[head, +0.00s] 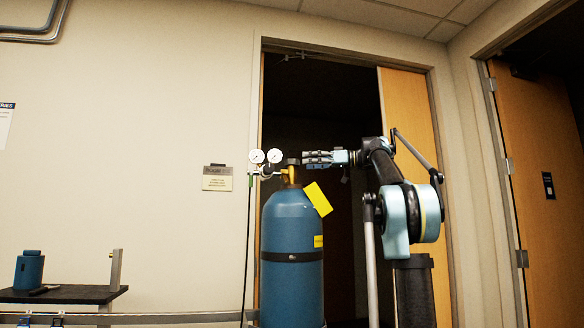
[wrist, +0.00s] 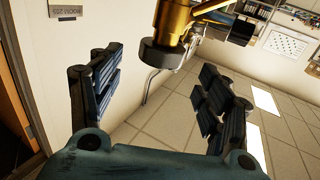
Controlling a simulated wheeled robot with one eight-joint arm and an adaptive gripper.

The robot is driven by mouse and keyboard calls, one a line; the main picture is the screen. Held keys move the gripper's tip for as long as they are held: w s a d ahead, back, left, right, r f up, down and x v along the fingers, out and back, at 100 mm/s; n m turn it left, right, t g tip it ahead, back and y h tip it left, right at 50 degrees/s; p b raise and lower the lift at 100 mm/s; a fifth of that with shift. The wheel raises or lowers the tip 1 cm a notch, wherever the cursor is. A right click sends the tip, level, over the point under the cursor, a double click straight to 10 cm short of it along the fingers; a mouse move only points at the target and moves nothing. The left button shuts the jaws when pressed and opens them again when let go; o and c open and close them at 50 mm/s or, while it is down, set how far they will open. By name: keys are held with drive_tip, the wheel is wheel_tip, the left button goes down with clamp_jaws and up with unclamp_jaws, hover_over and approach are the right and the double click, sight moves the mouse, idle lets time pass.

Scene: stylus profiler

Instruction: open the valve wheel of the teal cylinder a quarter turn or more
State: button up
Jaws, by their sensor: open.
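The teal cylinder (head: 292,228) stands upright in front of the dark doorway in the head view, with a dark strap around it. Its brass valve (head: 290,176) is on top, with a small dark valve wheel (head: 293,161). My gripper (head: 308,159) reaches in level from the right, its fingertips close to the wheel. In the wrist view, the dark wheel (wrist: 160,56) on the brass valve body (wrist: 176,20) shows near the top, ahead of the gap between the fingers. My gripper (wrist: 153,88) is open, one finger on each side, with nothing held. Contact with the wheel is not visible.
Two round gauges (head: 265,156) sit just left of the valve, and a yellow tag (head: 318,199) hangs at its right. A black-topped bench (head: 66,295) stands at lower left. A wooden door (head: 406,110) is behind my arm.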

sight(292, 162)
drive_tip(key=a, duration=0.2)
drive_tip(key=w+a, duration=0.1)
drive_tip(key=a, duration=0.4)
drive_tip(key=shift+w+a, duration=0.15)
drive_tip(key=shift+a, duration=0.15)
drive_tip(key=shift+c, duration=0.2)
drive_tip(key=c, duration=1)
